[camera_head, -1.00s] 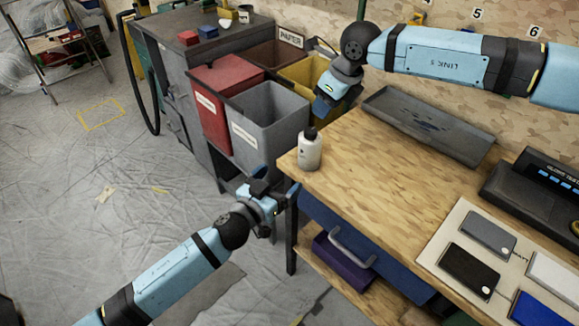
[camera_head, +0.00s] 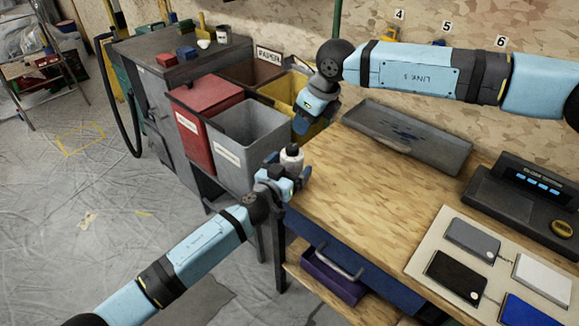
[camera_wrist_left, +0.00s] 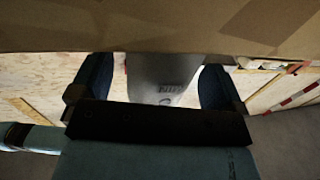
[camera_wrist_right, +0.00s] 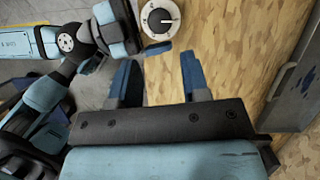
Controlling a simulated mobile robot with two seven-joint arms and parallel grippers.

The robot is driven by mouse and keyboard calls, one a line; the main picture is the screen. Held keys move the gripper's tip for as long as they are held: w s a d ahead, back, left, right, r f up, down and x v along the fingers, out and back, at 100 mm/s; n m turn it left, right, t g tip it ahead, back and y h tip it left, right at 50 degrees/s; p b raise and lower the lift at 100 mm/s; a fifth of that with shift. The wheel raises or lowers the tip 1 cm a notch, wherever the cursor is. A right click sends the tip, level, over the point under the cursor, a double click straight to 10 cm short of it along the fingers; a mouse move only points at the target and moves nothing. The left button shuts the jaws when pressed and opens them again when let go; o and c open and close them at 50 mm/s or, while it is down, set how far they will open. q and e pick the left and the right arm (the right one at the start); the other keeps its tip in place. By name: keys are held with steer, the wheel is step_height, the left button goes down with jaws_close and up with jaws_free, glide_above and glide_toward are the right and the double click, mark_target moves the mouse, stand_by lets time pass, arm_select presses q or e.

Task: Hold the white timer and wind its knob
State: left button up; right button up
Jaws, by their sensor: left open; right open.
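The white timer (camera_head: 292,159) stands upright at the left corner of the wooden bench, with a dark knob on top. My left gripper (camera_head: 284,174) is open at the timer, partly covering its lower part. In the left wrist view the timer's pale, printed body (camera_wrist_left: 160,84) shows between the two open fingers; I cannot tell whether they touch it. My right gripper (camera_head: 301,122) is open and empty, higher up and beyond the timer. In the right wrist view the timer's round dial and dark knob (camera_wrist_right: 160,18) lie past the open fingers (camera_wrist_right: 158,72).
Red bin (camera_head: 205,110) and grey bin (camera_head: 228,150) stand left of the bench. A grey tray (camera_head: 405,137) lies at the bench's back. A panel with several flat boxes (camera_head: 428,238) and a dark device (camera_head: 525,195) occupy the right. The bench's middle is clear.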

mark_target(293, 146)
arm_select(q)
steer(key=shift+c, duration=0.3)
steer(key=c, duration=1)
arm_select(e)
steer(key=o, duration=0.3)
steer(key=shift+o, duration=0.2)
steer(key=w+a+r+n+g+h, duration=0.2)
steer(key=a+r+n+h, duration=0.1)
steer(key=n, duration=1.1)
step_height(293, 146, down, 12)
steer(key=shift+w+a+f, duration=0.1)
steer(key=shift+c, duration=0.4)
